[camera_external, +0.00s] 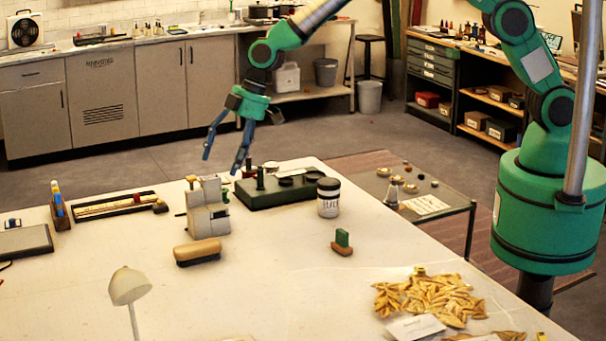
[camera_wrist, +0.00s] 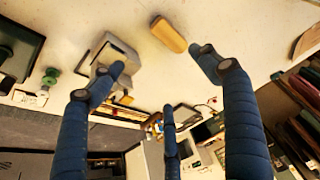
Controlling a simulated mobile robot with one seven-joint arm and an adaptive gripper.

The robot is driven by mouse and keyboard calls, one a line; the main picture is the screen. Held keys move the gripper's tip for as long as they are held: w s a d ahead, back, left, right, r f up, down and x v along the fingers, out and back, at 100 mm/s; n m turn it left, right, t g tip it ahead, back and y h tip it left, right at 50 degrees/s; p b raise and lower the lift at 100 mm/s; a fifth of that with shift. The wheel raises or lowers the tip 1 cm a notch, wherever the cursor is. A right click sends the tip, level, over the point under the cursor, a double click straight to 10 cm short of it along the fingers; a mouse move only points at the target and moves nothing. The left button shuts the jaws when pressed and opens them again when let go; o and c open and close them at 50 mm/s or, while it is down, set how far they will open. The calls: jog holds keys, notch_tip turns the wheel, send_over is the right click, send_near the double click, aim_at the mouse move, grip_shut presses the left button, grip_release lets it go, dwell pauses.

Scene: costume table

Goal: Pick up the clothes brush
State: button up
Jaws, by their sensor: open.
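The clothes brush (camera_external: 197,251) has a tan wooden back and dark bristles. It lies bristles down on the pale table, in front of a grey blocky device (camera_external: 207,208). In the wrist view the brush (camera_wrist: 168,34) shows as a tan oblong near the top, beyond the fingertips. My gripper (camera_external: 225,155) hangs in the air above the table's far edge, behind and above the brush. Its blue fingers are spread open and empty, also in the wrist view (camera_wrist: 162,62). Nothing touches the brush.
The grey device stands between my gripper and the brush in the external view. Beside it are a dark green case (camera_external: 290,196) and a white jar (camera_external: 328,199). The table around the brush's front is clear.

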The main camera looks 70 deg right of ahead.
jog(key=w+a+f+n+p, duration=0.1)
jog(key=w+a+f, duration=0.1)
jog(key=a+f, duration=0.2)
jog(key=x, duration=0.3)
jog(key=shift+s+f, duration=0.2)
jog(key=shift+f, duration=0.25)
jog(key=p, duration=0.2)
send_over(198, 242)
jog(key=s+d, duration=0.1)
jog(key=shift+s+f, duration=0.15)
jog(key=shift+f, duration=3.8)
jog(key=shift+f, duration=0.1)
jog(key=shift+p+x, duration=0.65)
jog(key=shift+x, duration=1.85)
jog(key=shift+f+b, duration=0.3)
jog(key=shift+b, duration=0.3)
jog(key=c, duration=1.3)
